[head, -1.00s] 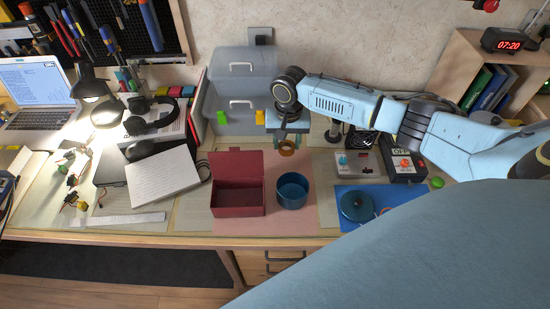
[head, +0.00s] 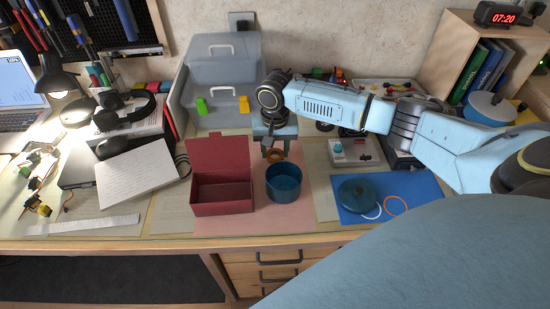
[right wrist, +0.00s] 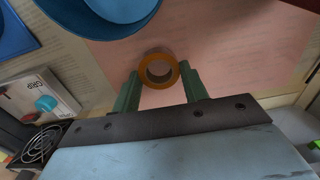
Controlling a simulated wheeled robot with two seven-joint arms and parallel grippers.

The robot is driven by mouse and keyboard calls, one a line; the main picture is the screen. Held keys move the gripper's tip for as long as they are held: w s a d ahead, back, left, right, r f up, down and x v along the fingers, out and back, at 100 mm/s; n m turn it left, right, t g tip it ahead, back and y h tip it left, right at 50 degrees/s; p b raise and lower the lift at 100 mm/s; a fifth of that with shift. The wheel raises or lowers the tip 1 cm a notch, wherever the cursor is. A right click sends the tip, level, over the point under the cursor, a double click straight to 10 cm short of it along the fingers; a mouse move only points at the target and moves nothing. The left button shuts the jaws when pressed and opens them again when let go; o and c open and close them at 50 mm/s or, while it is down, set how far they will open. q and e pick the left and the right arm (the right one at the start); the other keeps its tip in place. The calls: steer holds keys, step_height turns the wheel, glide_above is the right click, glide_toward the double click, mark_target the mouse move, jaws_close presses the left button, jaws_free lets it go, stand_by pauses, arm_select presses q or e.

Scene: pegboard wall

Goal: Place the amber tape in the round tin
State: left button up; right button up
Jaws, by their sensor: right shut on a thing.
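The amber tape (head: 274,156) is a small orange-brown ring. My right gripper (head: 273,151) is shut on it, just behind the round tin in the head view. The right wrist view shows the tape (right wrist: 158,84) between the two green fingers of the right gripper (right wrist: 160,84). The round tin (head: 288,196) is blue, open at the top and stands on the pink mat. Part of the tin (right wrist: 124,20) shows at the top of the right wrist view. The tape is apart from the tin. My left gripper is not in view.
A red open box (head: 222,208) stands left of the tin. A round blue lid (head: 358,192) lies on a blue mat (head: 410,188) at right. A grey toolbox (head: 222,75) stands behind. A white switch box (head: 355,151) is right of the gripper.

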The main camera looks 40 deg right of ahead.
steer(key=shift+d+f, duration=0.15)
steer(key=shift+f, duration=0.45)
steer(key=shift+d, duration=0.15)
steer(key=shift+b, duration=0.3)
steer(key=shift+f, duration=0.15)
steer(key=o, duration=1)
